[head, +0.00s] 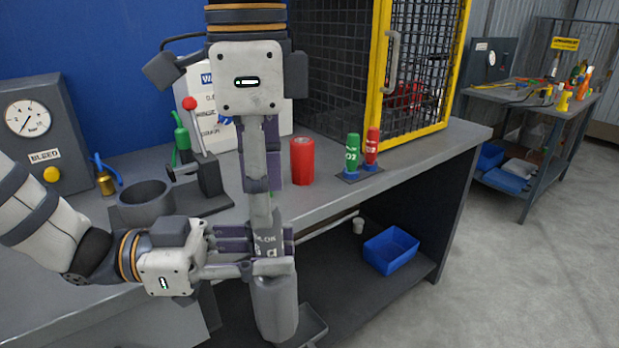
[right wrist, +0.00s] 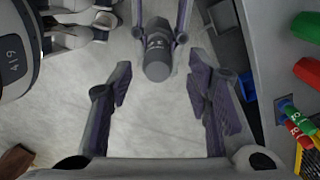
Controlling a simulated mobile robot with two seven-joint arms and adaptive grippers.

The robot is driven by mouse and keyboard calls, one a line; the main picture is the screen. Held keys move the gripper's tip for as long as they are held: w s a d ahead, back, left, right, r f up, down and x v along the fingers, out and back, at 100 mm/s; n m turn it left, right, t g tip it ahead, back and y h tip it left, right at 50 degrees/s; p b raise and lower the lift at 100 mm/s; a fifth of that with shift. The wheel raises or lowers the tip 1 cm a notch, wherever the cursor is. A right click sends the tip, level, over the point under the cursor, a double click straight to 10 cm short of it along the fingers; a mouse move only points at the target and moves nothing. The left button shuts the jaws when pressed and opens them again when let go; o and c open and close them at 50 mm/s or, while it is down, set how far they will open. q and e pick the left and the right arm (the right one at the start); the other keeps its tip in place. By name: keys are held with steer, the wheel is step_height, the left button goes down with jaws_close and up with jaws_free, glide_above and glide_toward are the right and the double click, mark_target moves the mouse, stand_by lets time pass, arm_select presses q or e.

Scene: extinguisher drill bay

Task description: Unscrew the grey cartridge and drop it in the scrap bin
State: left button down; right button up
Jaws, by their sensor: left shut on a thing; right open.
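The grey cartridge (head: 274,304), a dark grey cylinder with white lettering, hangs roughly upright in front of the bench edge. My left gripper (head: 256,252) is shut on its upper part from the left. The right wrist view shows the cartridge (right wrist: 157,62) between the left gripper's fingers (right wrist: 160,22). My right gripper (head: 260,190) points down from above, just over the cartridge's upper end in the head view. In the right wrist view its fingers (right wrist: 158,92) are spread with nothing between them. I cannot identify the scrap bin for certain.
A red cylinder (head: 302,162) stands on the bench (head: 330,197) near a green (head: 352,152) and a red bottle (head: 372,148). A dark round holder (head: 145,200) and a gauge box (head: 42,130) are at left. A blue bin (head: 391,249) sits on the lower shelf.

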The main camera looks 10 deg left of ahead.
steer(key=shift+o, duration=0.5)
step_height(320, 180, up, 8)
steer(key=d+y, duration=0.1)
steer(key=d, duration=0.1)
steer(key=shift+w+f+y, duration=0.15)
steer(key=shift+f+y, duration=0.1)
steer(key=shift+y, duration=0.05)
steer(key=f, duration=0.3)
steer(key=a+f, duration=0.1)
steer(key=f, duration=0.7)
steer(key=shift+s+a, duration=0.25)
steer(key=shift+a, duration=0.05)
jaws_close()
steer(key=n+g, duration=0.1)
steer(key=n, duration=0.2)
steer(key=shift+n, duration=0.3)
steer(key=shift+s+a, duration=0.1)
steer(key=shift+a, duration=0.1)
steer(key=shift+c, duration=0.4)
jaws_free()
steer(key=shift+d, duration=0.1)
